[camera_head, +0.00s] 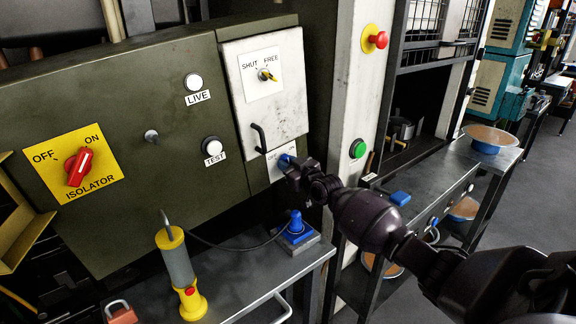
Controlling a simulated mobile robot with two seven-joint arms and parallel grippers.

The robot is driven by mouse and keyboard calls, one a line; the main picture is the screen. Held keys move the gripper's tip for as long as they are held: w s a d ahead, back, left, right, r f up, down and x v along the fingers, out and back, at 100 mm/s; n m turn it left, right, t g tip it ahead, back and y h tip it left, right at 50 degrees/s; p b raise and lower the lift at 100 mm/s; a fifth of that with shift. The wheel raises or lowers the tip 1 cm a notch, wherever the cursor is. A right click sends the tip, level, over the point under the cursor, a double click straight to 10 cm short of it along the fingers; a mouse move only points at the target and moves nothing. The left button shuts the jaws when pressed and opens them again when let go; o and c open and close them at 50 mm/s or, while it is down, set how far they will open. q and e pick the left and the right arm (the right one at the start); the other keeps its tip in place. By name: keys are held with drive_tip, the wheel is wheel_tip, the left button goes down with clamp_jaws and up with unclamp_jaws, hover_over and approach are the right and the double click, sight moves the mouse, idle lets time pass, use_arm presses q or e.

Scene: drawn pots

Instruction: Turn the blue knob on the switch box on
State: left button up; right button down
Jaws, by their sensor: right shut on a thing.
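The dark green switch box (130,130) fills the left of the head view. The blue knob (284,160) sits on a small white plate (275,172) at the box's lower right. My right gripper (291,168) reaches in from the right and is shut on the blue knob, hiding much of it. Part of the plate's lettering is covered, so I cannot tell which way the knob points. My left gripper is not in view.
A red isolator knob (79,168) is on a yellow plate. A white door (265,100) with a black handle is above the blue knob. A yellow lamp (180,272) and a blue-topped device (297,232) stand on the grey shelf (245,275) below.

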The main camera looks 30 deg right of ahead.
drive_tip(key=m, duration=0.5)
drive_tip(key=shift+d+m, duration=0.1)
drive_tip(key=shift+m, duration=0.2)
drive_tip(key=shift+d+m+b, duration=0.1)
drive_tip(key=shift+m+b, duration=0.3)
drive_tip(key=shift+m, duration=1.8)
drive_tip(key=c, duration=1)
unclamp_jaws()
drive_tip(key=s+p, duration=0.1)
drive_tip(key=s, duration=0.9)
drive_tip(key=shift+s+d, duration=0.4)
drive_tip(key=shift+f, duration=0.1)
